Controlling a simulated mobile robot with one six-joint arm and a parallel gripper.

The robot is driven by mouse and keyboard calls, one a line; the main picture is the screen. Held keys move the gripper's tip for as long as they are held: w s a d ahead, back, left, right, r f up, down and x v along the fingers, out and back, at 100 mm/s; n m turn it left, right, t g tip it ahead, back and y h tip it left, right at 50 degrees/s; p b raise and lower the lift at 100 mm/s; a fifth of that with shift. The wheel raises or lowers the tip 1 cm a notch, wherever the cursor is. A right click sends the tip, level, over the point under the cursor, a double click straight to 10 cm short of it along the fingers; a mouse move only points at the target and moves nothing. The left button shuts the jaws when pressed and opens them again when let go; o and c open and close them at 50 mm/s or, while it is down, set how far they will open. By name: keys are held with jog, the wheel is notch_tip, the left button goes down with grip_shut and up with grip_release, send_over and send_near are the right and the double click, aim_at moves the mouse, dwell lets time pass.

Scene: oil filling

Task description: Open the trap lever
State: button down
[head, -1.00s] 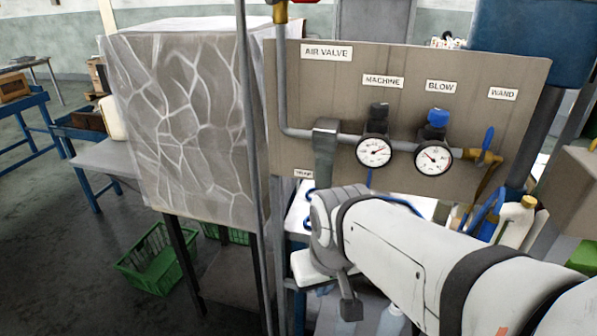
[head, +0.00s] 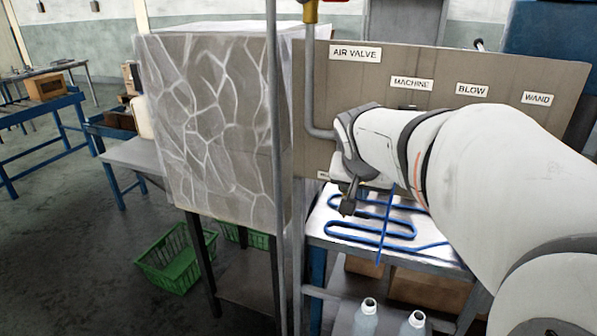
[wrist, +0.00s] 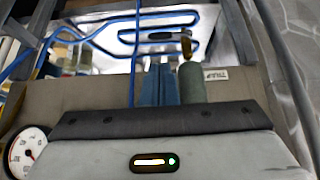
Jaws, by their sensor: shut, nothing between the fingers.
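My gripper (head: 347,208) is shut and empty, pointing down in front of the lower edge of the valve board. In the wrist view, its two narrow bluish fingers (wrist: 161,62) lie side by side. The grey-green trap body (wrist: 192,84) is just right of them, beside the inverted trap label (wrist: 217,74). A brass-brown fitting (wrist: 187,47) shows at the trap's end, close to the fingertips. A short dark piece (wrist: 160,35) beyond them may be the lever; I cannot tell for sure, nor whether the fingers touch it. In the head view my arm hides the trap.
The valve board (head: 440,58) stands behind my arm, with a pressure gauge (wrist: 25,152) close by in the wrist view. A metal bench (head: 350,222) with blue hose lies below. A vertical grey pipe (head: 277,150) and a large patterned box (head: 215,125) stand left.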

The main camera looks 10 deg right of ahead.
jog(key=shift+w+d+r, duration=0.15)
jog(key=x, duration=1)
dwell(0.6)
